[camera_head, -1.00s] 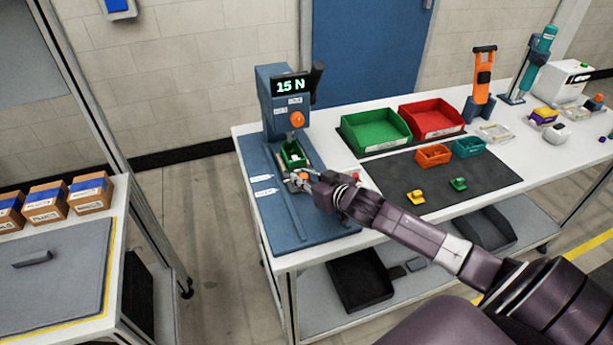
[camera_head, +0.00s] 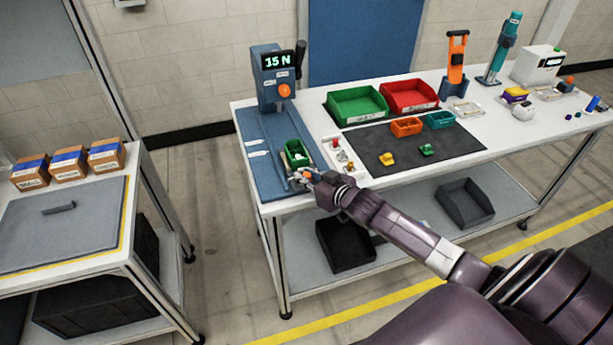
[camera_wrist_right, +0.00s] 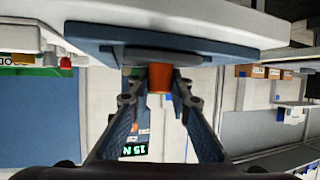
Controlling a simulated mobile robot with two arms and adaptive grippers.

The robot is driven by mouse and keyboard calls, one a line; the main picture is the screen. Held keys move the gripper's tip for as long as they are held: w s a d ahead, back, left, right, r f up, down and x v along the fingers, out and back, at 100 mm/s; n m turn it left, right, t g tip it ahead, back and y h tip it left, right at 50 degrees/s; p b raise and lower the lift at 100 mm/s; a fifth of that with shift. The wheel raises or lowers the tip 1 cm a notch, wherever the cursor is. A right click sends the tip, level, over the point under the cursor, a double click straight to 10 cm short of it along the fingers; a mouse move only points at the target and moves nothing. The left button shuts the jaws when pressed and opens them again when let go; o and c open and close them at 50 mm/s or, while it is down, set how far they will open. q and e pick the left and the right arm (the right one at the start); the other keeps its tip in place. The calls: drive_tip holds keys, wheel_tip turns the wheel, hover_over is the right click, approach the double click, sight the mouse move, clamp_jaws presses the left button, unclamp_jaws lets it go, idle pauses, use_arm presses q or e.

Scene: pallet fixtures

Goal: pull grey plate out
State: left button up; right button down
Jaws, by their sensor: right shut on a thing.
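The grey plate, whose edge shows in the right wrist view (camera_wrist_right: 170,54), has an orange knob (camera_wrist_right: 160,78) at its front. A green holder (camera_head: 296,153) rides with it over the blue base (camera_head: 262,168) of the press, near the front of the table. My right gripper (camera_head: 301,177) is shut on the knob at the front edge; it also shows in the wrist view (camera_wrist_right: 160,98) with a finger on each side. In the head view, the gripper and holder hide most of the plate. My left gripper is not in view.
The press (camera_head: 270,78) with its "15 N" display stands behind the holder. Small parts (camera_head: 341,153) lie right of the blue base. Green (camera_head: 357,108) and red (camera_head: 411,97) bins stand farther right. A second table (camera_head: 60,222) with boxes is left, across clear floor.

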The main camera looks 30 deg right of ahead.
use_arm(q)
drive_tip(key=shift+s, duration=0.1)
use_arm(e)
drive_tip(key=shift+s+a+f, duration=0.1)
drive_tip(key=shift+f, duration=0.1)
drive_tip(key=c, duration=2.2)
unclamp_jaws()
drive_tip(key=o, duration=0.5)
drive_tip(key=shift+s+r, duration=0.1)
drive_tip(key=shift+s, duration=0.05)
drive_tip(key=shift+c, duration=0.2)
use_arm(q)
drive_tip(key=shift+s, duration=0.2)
use_arm(e)
drive_tip(key=v, duration=1.2)
drive_tip(key=shift+r, duration=0.15)
